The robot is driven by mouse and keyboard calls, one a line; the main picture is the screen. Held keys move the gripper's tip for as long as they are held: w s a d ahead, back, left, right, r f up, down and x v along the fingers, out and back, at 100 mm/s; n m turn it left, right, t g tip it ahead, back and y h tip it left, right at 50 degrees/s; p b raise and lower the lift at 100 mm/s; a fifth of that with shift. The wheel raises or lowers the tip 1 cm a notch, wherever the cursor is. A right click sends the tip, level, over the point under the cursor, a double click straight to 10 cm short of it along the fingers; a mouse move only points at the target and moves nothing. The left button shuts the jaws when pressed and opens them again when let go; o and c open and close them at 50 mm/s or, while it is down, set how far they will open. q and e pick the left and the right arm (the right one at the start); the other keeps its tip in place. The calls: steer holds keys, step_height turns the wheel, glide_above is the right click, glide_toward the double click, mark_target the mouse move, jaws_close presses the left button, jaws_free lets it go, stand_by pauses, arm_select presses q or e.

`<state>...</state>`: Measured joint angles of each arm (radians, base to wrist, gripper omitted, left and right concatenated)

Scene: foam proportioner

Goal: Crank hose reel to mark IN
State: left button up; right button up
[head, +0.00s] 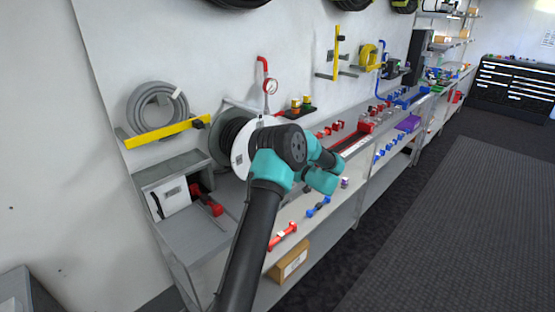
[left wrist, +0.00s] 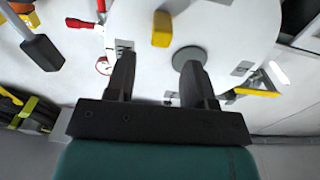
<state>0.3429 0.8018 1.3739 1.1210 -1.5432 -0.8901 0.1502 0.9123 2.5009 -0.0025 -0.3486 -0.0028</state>
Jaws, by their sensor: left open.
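The hose reel shows in the head view as a white disc (head: 240,157) beside dark coiled hose (head: 228,131), partly covered by my arm. In the left wrist view the white disc (left wrist: 228,35) fills much of the picture, with a round grey hub (left wrist: 189,55), a yellow block (left wrist: 161,29) and small grey labels (left wrist: 241,68) on or in front of it. My left gripper (left wrist: 158,66) is open, its fingers pointing at the disc with nothing visible between them. In the head view its fingers are hidden behind my arm. I cannot read the marks or identify the crank handle for sure. My right gripper is not in view.
A grey hose coil (head: 157,108) hangs above a yellow bar (head: 168,132) at left. Red and blue fittings lie on the bench and lower shelf. The floor mat (head: 450,225) at right is clear.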

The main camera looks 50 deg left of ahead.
arm_select(q)
steer(key=a, duration=0.6)
steer(key=shift+s+a, duration=0.15)
jaws_close()
stand_by(0.4)
